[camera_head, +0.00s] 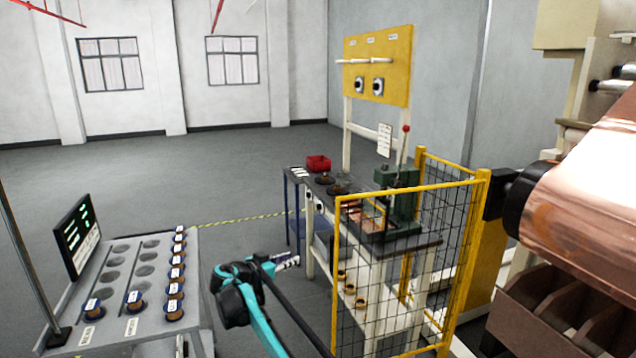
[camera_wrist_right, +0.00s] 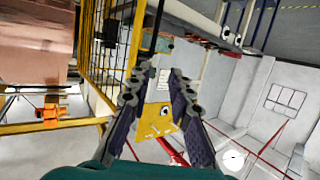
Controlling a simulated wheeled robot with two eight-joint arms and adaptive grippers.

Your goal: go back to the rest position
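My right gripper (camera_head: 286,262) is in the lower middle of the head view, at the end of my teal and black arm. It is in the air between the grey rack and the workbench, apart from both. In the right wrist view, the two dark fingers of this gripper (camera_wrist_right: 156,82) stand apart with nothing held between them. The yellow board (camera_wrist_right: 160,118) shows in the background beyond the fingers. My left gripper is not in either view.
A grey rack (camera_head: 196,262) with labelled spools stands at left. A workbench (camera_head: 425,243) with a green press (camera_head: 404,190) stands behind a yellow mesh fence (camera_head: 400,270). A large copper roll (camera_head: 590,190) is close at right. Open floor (camera_head: 130,170) lies at far left.

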